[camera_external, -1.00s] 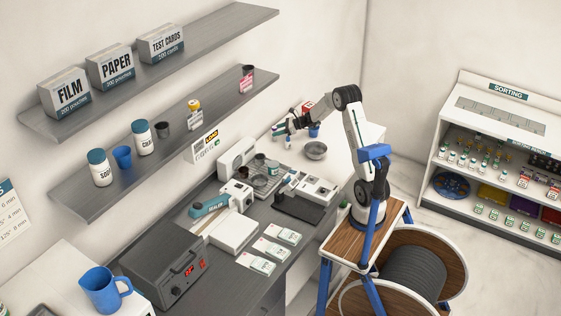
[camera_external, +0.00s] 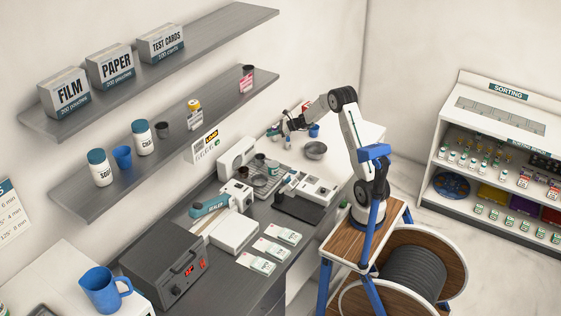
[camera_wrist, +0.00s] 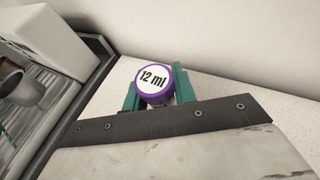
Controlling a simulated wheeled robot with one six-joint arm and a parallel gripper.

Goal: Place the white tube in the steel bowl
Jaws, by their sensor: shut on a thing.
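My gripper (camera_wrist: 158,90) shows in the wrist view with its green fingers closed on either side of a round purple-capped tube (camera_wrist: 153,78). The cap has a white face marked "12 ml"; the body below is hidden, so I cannot tell whether it is white. In the external view my gripper (camera_external: 275,131) is over the far end of the white counter, near the wall, and what it holds is too small to make out. The steel bowl (camera_external: 316,151) stands upright on the counter, to the right of my gripper and nearer the camera. The wrist view does not show the bowl.
A blue cup (camera_external: 314,131) stands behind the bowl, close to my arm. A small bottle (camera_external: 289,143) is left of the bowl. A tray with cups (camera_external: 266,176) and a white device (camera_external: 318,188) sit on the dark bench. The shelf (camera_external: 165,140) overhangs at left.

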